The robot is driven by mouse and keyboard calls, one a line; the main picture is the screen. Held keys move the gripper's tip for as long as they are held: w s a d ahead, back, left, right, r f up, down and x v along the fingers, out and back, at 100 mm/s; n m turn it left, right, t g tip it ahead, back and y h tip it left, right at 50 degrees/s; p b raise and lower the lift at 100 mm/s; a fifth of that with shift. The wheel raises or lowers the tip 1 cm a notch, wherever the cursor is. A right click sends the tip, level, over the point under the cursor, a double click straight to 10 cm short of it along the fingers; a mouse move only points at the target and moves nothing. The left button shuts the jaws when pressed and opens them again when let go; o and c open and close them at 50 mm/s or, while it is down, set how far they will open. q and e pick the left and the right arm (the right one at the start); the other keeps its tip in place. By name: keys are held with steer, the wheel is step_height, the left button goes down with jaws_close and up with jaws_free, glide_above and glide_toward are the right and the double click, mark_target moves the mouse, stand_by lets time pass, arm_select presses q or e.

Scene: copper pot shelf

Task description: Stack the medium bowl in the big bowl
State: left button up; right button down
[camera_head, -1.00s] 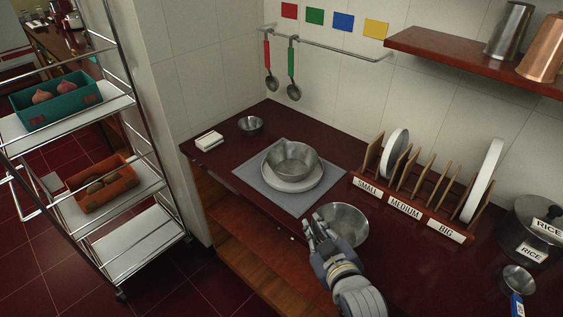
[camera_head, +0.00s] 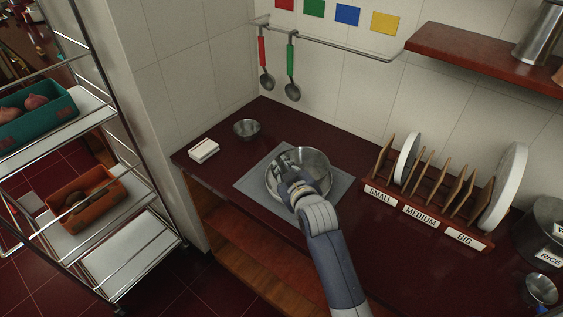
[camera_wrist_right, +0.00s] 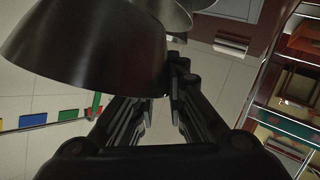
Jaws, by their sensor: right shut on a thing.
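The medium bowl (camera_head: 314,163), round and metal, is at the mat in the head view. My right gripper (camera_head: 284,161) is shut on its rim, with the fingers at the left of the bowl. In the right wrist view a dark curved bowl wall (camera_wrist_right: 85,55) fills the upper left beside the fingers (camera_wrist_right: 176,65), and a lighter metal edge shows behind it. The big bowl and the white plate under it are hidden or cannot be told apart from the medium bowl. Whether the bowls touch cannot be told. My left gripper is not in view.
A grey mat (camera_head: 246,183) lies under the bowls. A small metal bowl (camera_head: 247,129) and a white block (camera_head: 203,150) stand at the back left. A labelled plate rack (camera_head: 420,212) stands to the right. A wire cart (camera_head: 137,258) is at the left.

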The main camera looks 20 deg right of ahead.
steer(key=x, duration=0.2)
steer(key=p+x, duration=0.1)
steer(key=x, duration=0.3)
steer(key=shift+s+d+f, duration=0.15)
steer(key=shift+d+f, duration=0.15)
steer(key=shift+f, duration=0.1)
steer(key=shift+f+p, duration=0.3)
steer(key=shift+f, duration=0.25)
arm_select(q)
steer(key=shift+w+a+r, duration=0.25)
steer(key=shift+w+r, duration=0.15)
steer(key=shift+r, duration=0.1)
steer(key=shift+w+a+r, duration=0.25)
steer(key=shift+w+r, duration=0.15)
steer(key=shift+r, duration=0.1)
arm_select(e)
steer(key=shift+f, duration=0.1)
arm_select(q)
steer(key=shift+w+f+b, duration=0.2)
steer(key=shift+f+b, duration=0.05)
steer(key=shift+b, duration=0.1)
arm_select(e)
steer(key=shift+f, duration=0.55)
steer(key=c, duration=1.9)
jaws_free()
arm_select(q)
steer(key=shift+w+d, duration=0.1)
